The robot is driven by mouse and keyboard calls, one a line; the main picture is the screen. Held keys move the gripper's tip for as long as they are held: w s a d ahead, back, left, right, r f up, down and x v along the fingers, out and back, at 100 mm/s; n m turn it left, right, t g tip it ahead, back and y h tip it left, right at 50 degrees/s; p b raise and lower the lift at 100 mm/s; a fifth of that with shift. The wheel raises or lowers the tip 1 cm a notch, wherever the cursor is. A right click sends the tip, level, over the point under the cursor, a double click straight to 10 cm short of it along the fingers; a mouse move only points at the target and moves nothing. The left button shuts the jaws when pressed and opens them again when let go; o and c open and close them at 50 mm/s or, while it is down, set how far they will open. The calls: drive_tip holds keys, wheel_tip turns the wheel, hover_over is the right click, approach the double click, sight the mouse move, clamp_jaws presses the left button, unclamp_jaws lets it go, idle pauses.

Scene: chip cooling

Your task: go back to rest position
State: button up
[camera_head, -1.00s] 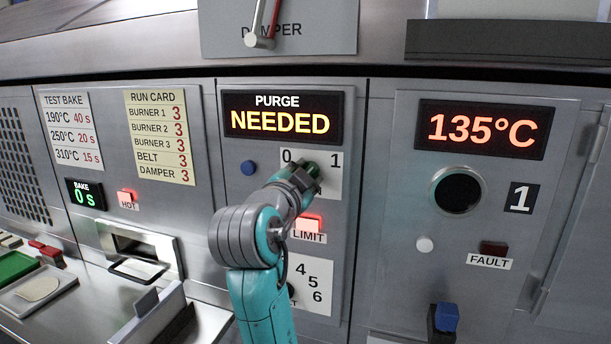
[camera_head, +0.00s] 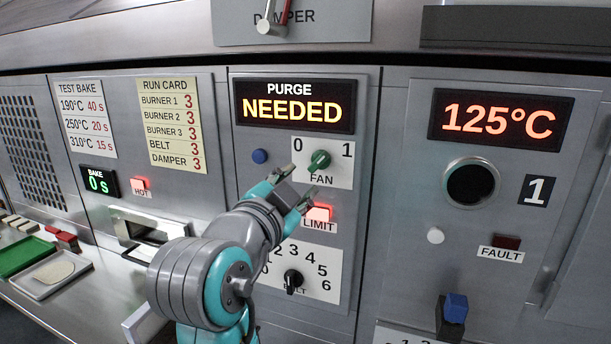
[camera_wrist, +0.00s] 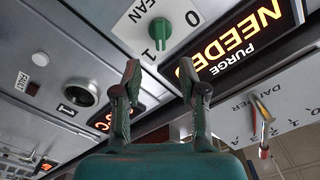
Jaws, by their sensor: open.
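My gripper (camera_head: 297,186) is open and empty in the head view, just below and left of the green FAN knob (camera_head: 319,160) and apart from it. The knob sits on a white plate marked 0 and 1, and its handle seems to slant toward 1. In the wrist view the two fingers (camera_wrist: 160,76) are spread wide, with nothing between them. The knob (camera_wrist: 159,30) shows beyond the fingertips there. My arm is bent in front of the panel and hides part of the BELT plate (camera_head: 328,288).
The display (camera_head: 295,107) reads PURGE NEEDED. Another display (camera_head: 501,118) reads 125°C. The red LIMIT button (camera_head: 319,213) is lit close beside my gripper. A black BELT knob (camera_head: 293,281) lies below. A metal tray opening (camera_head: 150,226) is left of my arm.

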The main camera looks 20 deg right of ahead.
drive_tip(key=shift+s+a, duration=0.4)
drive_tip(key=shift+s, duration=0.15)
wheel_tip(320, 180, down, 26)
drive_tip(key=s+d+n+t+y, duration=0.25)
drive_tip(key=n+y, duration=0.35)
drive_tip(key=n, duration=0.5)
drive_tip(key=s+f+n+y, duration=0.35)
drive_tip(key=s+f, duration=0.25)
drive_tip(key=f, duration=0.4)
drive_tip(key=s+d+f+n+g+y, duration=0.1)
drive_tip(key=s+f, duration=0.4)
drive_tip(key=s, duration=0.3)
drive_tip(key=s+d+f+n+g+y, duration=0.15)
drive_tip(key=s+f, duration=0.25)
drive_tip(key=s, duration=0.4)
drive_tip(key=s+d, duration=0.1)
drive_tip(key=s, duration=0.8)
drive_tip(key=s+d+r+m+h, duration=0.1)
drive_tip(key=s, duration=0.8)
drive_tip(key=shift+s+d+r+m, duration=0.25)
drive_tip(key=shift+s+r+m, duration=0.05)
drive_tip(key=shift+s, duration=0.05)
